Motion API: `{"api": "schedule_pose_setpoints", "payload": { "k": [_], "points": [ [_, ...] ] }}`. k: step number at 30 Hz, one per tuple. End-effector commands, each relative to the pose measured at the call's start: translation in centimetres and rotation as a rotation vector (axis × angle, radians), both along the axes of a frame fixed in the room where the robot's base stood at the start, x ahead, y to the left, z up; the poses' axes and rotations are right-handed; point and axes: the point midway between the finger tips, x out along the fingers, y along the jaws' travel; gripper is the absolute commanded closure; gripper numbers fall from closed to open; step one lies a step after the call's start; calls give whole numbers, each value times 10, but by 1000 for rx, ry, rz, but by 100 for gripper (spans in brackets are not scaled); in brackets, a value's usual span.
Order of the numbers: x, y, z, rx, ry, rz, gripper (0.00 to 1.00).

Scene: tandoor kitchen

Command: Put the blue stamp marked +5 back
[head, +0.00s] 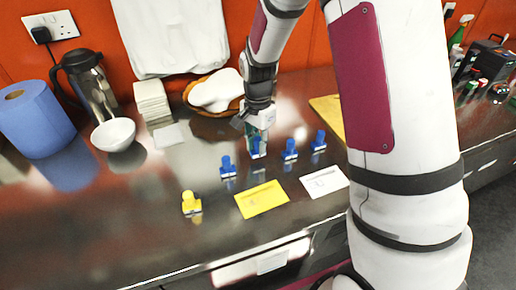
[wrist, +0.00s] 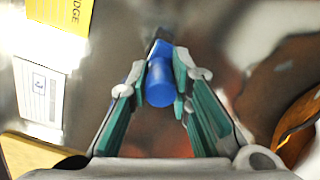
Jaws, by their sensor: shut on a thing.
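My gripper (head: 257,138) is shut on a blue stamp (head: 257,150), down at the steel counter, with the stamp in line with other blue stamps. In the wrist view the round blue stamp handle (wrist: 160,84) sits between the two green-padded fingers (wrist: 160,75). Other blue stamps stand upright to its left (head: 228,167) and right (head: 290,150), with another further right (head: 319,141). No +5 marking can be read on any of them. I cannot tell whether the held stamp touches the counter.
A bowl (head: 114,134), a napkin stack (head: 152,100), a basket (head: 196,92) and a blue paper roll (head: 35,120) stand behind and left. The front left counter is clear.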

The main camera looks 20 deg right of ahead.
Motion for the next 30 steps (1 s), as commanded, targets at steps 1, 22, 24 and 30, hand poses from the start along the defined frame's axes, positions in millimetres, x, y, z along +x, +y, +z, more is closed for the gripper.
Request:
{"api": "schedule_pose_setpoints", "payload": {
  "k": [1, 22, 24, 30],
  "points": [
    [-2, 0, -8, 0, 6, -1, 99],
    [-1, 0, -25, 0, 1, 0, 61],
    [-1, 0, -25, 0, 1, 0, 61],
    [-1, 0, -21, 0, -1, 0, 61]
  ]
}}
